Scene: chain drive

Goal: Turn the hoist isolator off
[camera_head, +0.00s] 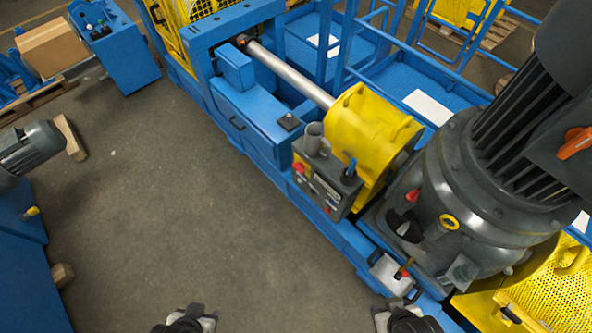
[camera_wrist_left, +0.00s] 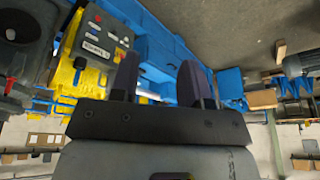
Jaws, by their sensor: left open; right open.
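I cannot tell for sure which control is the hoist isolator. A grey control box (camera_head: 325,182) with a red button and other small controls stands beside the yellow drum; it also shows in the left wrist view (camera_wrist_left: 98,42), upper left. An orange-red handle (camera_head: 577,142) sits on the dark motor at the right, its position hard to read. My left gripper (camera_head: 188,322) is at the bottom edge, open and empty, away from the box; its two separated fingers show in the left wrist view (camera_wrist_left: 158,82). My right gripper (camera_head: 405,320) is at the bottom edge, open, below the drive; no held thing shows.
The yellow drum (camera_head: 372,130) and large dark motor (camera_head: 480,190) fill the right side. Blue frame rails run diagonally through the middle. A cardboard box (camera_head: 52,48) and blue cabinet (camera_head: 118,45) stand upper left. The grey floor (camera_head: 180,190) between is clear.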

